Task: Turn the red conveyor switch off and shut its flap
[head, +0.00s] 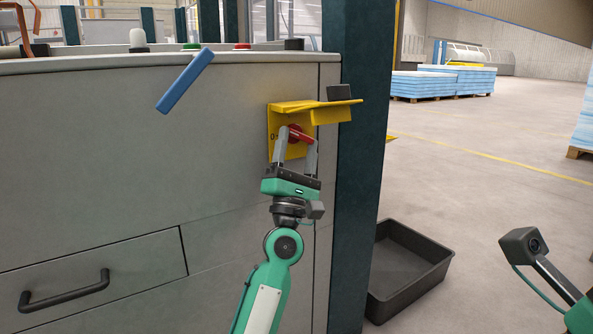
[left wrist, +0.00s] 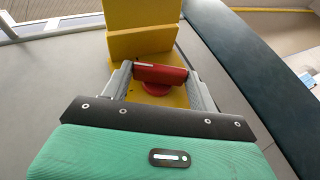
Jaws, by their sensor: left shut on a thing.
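The red conveyor switch (head: 294,136) sits on a yellow plate on the grey machine front, under a yellow flap (head: 312,106) that stands open, sticking out above it. My left gripper (head: 296,143) is in front of the plate, with its two fingers on either side of the red handle and shut on it. The left wrist view shows the red handle (left wrist: 160,74) lying crosswise between the fingertips, with the flap (left wrist: 141,43) beyond it. A "0" mark shows at the plate's left. My right gripper is not in view; part of my right arm shows at the lower right.
A dark green post (head: 355,180) stands just right of the switch. A blue bar (head: 185,80) sticks out at the machine's upper left. A drawer handle (head: 65,290) is low on the left. A black bin (head: 410,265) sits on the floor right of the post.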

